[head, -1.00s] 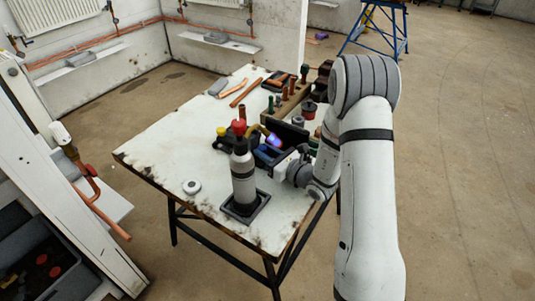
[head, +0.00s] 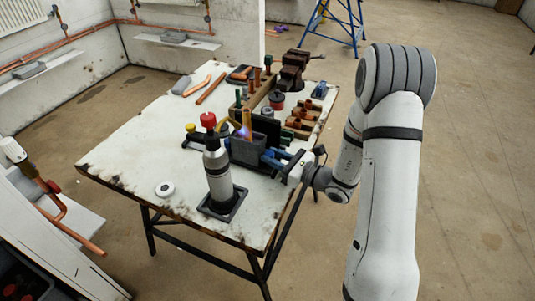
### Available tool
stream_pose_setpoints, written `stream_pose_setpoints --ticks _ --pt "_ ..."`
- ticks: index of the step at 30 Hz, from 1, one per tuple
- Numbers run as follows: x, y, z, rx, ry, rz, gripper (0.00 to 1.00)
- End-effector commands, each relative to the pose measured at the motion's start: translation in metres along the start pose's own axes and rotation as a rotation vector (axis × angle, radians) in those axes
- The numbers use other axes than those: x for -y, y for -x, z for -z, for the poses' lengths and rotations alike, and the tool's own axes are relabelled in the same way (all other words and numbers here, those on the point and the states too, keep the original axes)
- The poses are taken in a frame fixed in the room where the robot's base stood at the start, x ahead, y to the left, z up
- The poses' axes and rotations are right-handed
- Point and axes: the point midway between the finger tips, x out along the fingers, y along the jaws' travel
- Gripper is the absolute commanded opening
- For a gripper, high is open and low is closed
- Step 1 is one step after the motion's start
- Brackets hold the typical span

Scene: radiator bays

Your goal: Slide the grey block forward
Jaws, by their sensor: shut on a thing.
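The dark grey block (head: 248,151) stands on the worktable, just right of the gas torch. Copper pipe (head: 247,122) rises behind or out of it; I cannot tell which. My gripper (head: 272,158), with blue fingers, reaches in from the right and is shut on the block's right side. The contact itself is small and partly hidden. The torch (head: 217,172) has a red knob and a yellow tube, and stands upright in a dark square base. Its blue-violet flame (head: 243,131) burns at the block's upper left edge.
The worn white worktable (head: 130,150) has free room at its left. A white ring (head: 165,189) lies near the front edge. A dark panel (head: 266,130) stands behind the block.

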Motion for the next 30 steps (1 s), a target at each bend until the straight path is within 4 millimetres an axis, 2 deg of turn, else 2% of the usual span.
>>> stream_pose_setpoints --ticks 12,13,18,21,27,30 --pt "-0.0038 0.0005 0.0005 -0.002 -0.001 -0.01 0.0" --pt "-0.0037 0.0005 0.0006 -0.002 -0.001 -0.01 0.29" --pt "-0.0047 -0.0006 0.0003 -0.001 0.0 -0.013 0.43" --pt "-0.0055 -0.0013 0.0001 0.0 0.0 -0.016 0.48" --pt "-0.0062 -0.0013 0.0 0.0 0.0 -0.018 0.48" --pt "-0.005 0.005 0.0002 0.0 0.0 -0.016 0.48"
